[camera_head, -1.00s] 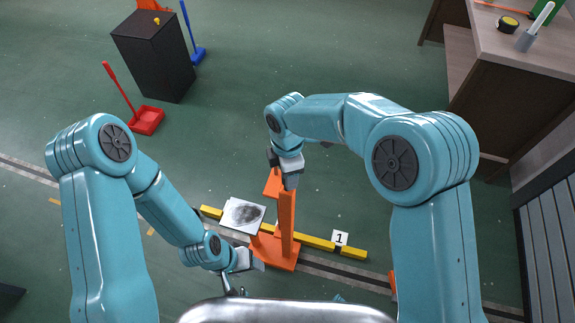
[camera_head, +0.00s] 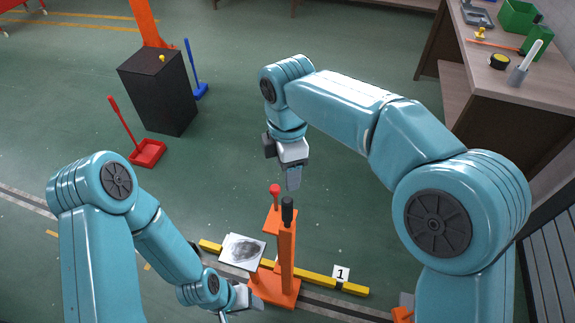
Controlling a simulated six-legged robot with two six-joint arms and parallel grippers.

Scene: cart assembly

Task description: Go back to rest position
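My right gripper (camera_head: 290,176) hangs in the air above and just behind an orange stand (camera_head: 287,250), pointing down. It looks apart from the stand, and its finger gap is too small to make out. The stand is upright and has a black-topped post and a red knob (camera_head: 275,190). My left gripper (camera_head: 250,300) is low at the left side of the stand's orange base. I cannot tell whether it touches the base, and its finger opening is unclear.
A yellow bar (camera_head: 315,280) with a "1" marker (camera_head: 342,274) and a printed sheet (camera_head: 242,251) lie on the floor by the stand. A black cabinet (camera_head: 158,95), red dustpan (camera_head: 147,153) and blue dustpan (camera_head: 200,90) stand back left. A workbench (camera_head: 520,95) is right.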

